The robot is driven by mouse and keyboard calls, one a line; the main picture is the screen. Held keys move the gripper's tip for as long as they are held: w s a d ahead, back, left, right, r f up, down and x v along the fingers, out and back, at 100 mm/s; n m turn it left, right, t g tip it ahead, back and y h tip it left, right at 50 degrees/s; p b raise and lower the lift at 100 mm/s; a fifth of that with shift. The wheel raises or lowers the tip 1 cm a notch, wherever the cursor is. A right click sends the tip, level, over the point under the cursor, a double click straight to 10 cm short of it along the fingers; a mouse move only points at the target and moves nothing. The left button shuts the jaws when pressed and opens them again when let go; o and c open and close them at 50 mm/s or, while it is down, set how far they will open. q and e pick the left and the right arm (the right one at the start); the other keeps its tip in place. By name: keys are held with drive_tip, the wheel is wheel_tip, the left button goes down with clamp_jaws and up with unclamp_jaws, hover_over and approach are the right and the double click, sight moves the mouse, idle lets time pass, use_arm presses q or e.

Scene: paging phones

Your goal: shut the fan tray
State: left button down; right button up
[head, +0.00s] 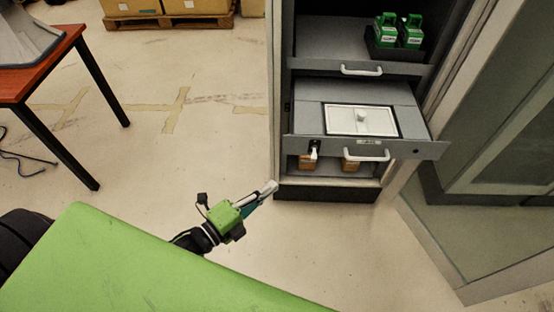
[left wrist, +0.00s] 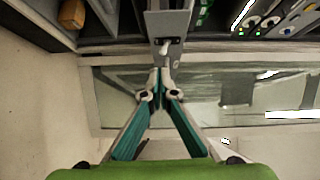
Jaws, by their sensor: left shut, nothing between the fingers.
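The fan tray (head: 415,149) is a grey drawer that sticks out of the grey cabinet, with a white panel (head: 345,121) on top. Its front has a white bar handle (head: 367,155) and a small white latch-like piece (head: 313,151) at the left. My left gripper (head: 272,186) is shut and empty, low and to the left of the tray front, apart from it in the head view. In the left wrist view, the shut fingertips (left wrist: 160,76) point toward a grey part with a small white knob (left wrist: 168,46); I cannot tell the gap. My right gripper is out of view.
Above the tray is a shelf with a handle (head: 361,70) and green devices (head: 386,30). Brown boxes (head: 350,165) sit below it. A glass-panelled door (head: 510,110) stands at the right. A red-topped table (head: 50,62) is at the left. The floor between is clear.

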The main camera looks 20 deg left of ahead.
use_arm(q)
drive_tip(key=r, duration=0.1)
drive_tip(key=p, duration=0.1)
approach(306, 147)
drive_tip(key=w+d, duration=0.3)
drive_tip(key=w, duration=0.1)
drive_tip(key=shift+w+a+f, duration=0.1)
drive_tip(key=shift+w+a, duration=0.05)
drive_tip(key=shift+w, duration=0.5)
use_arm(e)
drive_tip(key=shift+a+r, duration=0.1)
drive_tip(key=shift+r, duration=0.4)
use_arm(q)
drive_tip(key=shift+w, duration=0.1)
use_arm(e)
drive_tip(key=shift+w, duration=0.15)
